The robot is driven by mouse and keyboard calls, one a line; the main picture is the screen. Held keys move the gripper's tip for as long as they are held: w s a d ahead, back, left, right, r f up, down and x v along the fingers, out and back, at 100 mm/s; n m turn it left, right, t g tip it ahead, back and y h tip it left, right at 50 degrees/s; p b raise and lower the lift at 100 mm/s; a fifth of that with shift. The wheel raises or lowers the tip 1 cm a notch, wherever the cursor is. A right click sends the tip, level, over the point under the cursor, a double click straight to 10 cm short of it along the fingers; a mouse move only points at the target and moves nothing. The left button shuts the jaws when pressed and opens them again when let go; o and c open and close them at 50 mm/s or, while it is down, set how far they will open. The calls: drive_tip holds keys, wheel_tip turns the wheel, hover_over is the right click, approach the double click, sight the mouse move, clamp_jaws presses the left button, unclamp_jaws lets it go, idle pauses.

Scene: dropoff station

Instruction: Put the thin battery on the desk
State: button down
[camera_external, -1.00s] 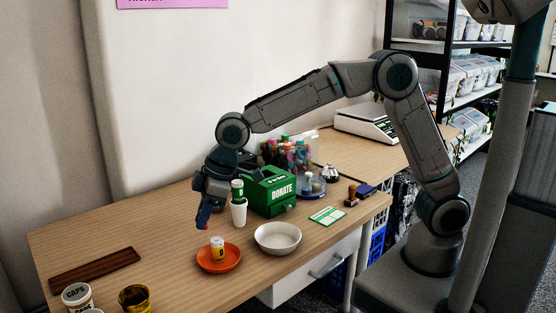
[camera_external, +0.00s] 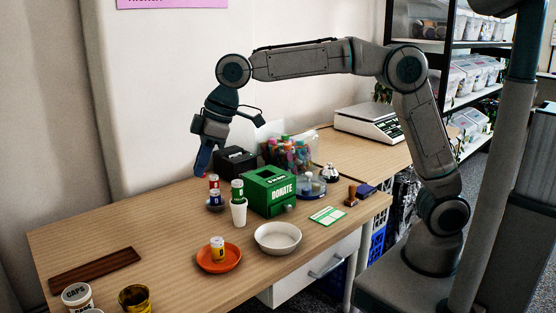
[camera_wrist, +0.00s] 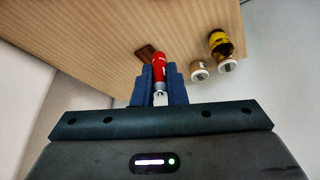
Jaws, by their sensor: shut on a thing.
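My gripper (camera_external: 202,163) is shut on a slim red battery (camera_wrist: 159,62). The wrist view shows the battery between the dark blue fingers of my gripper (camera_wrist: 159,78), its silvery end toward the camera. In the external view the fingers largely hide it. My gripper is raised above the wooden desk (camera_external: 150,220), pointing down and slightly left, just behind and left of a small dark dish. The desk also shows in the wrist view (camera_wrist: 105,35).
Red (camera_external: 214,182) and blue (camera_external: 215,197) cylinders stand at the dish. Right of them are a white cup (camera_external: 239,213), green donation box (camera_external: 268,193) and white bowl (camera_external: 277,238). The left desk is clear up to a brown tray (camera_external: 95,270).

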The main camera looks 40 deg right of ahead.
drive_tip(key=w+d+m+t+h, duration=0.1)
drive_tip(key=w+d+m, duration=0.2)
drive_tip(key=w+d, duration=0.7)
drive_tip(key=w+d+m+h+p, duration=0.15)
drive_tip(key=w+d, duration=0.25)
drive_tip(key=d, duration=1.2)
drive_tip(key=w+d+m+t, duration=0.1)
drive_tip(key=w+d+m, duration=0.45)
drive_tip(key=d, duration=0.75)
drive_tip(key=d+m+h, duration=0.1)
drive_tip(key=d+m, duration=0.1)
drive_tip(key=d, duration=2)
drive_tip(key=s+d+m+h, duration=0.1)
drive_tip(key=s+d, duration=0.2)
drive_tip(key=d, duration=0.3)
drive_tip(key=s+d+m, duration=0.2)
drive_tip(key=s+d, duration=0.1)
drive_tip(key=d, duration=0.4)
drive_tip(key=s+d+m+h, duration=0.1)
drive_tip(key=s+d, duration=0.3)
drive_tip(key=d, duration=0.2)
hover_over(331, 159)
drive_tip(key=s, duration=0.1)
drive_tip(key=f, duration=1.8)
drive_tip(key=shift+s+f, duration=0.15)
drive_tip(key=shift+s, duration=0.05)
drive_tip(key=shift+f, duration=2)
